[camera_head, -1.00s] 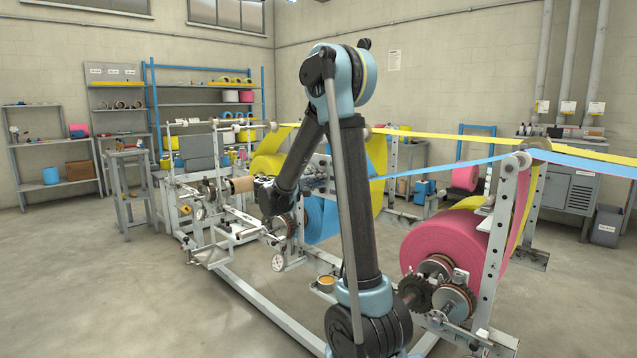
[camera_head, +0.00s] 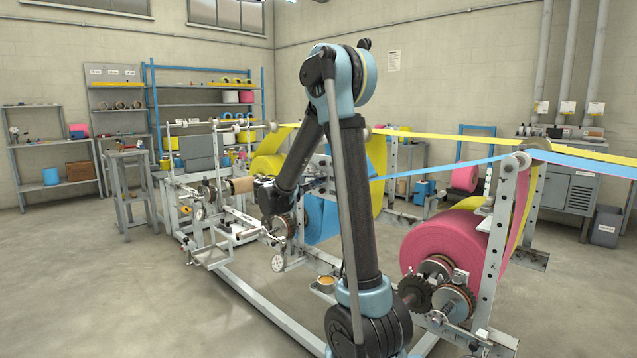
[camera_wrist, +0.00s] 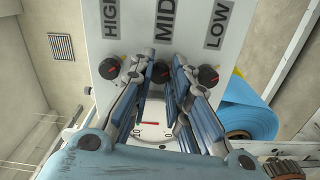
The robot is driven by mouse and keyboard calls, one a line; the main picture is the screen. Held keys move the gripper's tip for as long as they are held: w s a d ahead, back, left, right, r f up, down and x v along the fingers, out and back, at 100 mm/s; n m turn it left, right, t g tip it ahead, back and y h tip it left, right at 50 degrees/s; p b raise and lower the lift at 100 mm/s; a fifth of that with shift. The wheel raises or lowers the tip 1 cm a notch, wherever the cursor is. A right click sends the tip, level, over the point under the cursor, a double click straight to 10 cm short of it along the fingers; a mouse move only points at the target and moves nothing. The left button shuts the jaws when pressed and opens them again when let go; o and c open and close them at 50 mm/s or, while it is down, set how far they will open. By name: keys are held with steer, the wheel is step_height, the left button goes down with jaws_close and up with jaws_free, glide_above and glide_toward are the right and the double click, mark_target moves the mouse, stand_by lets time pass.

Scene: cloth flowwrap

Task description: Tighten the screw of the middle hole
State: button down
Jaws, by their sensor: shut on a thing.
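In the wrist view, a white panel (camera_wrist: 137,58) carries the labels HIGH, MID and LOW. Under MID is the middle screw (camera_wrist: 161,73), a dark round head with a red mark, partly hidden by the fingers. My gripper (camera_wrist: 163,66) is shut on this screw, with one finger on each side of it. The screw under HIGH (camera_wrist: 109,68) is to the left, and the screw under LOW (camera_wrist: 208,75) is to the right, both outside the fingers. In the head view my fingers and the screws are too small or hidden to make out.
A white dial (camera_wrist: 152,130) shows between my fingers. A blue roll (camera_wrist: 247,112) is close to the right of the panel in the wrist view. In the head view a large pink roll (camera_head: 440,243) and gears are near my arm.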

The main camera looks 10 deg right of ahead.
steer(key=c, duration=1.5)
jaws_free()
steer(key=shift+f, duration=0.15)
steer(key=v, duration=1.2)
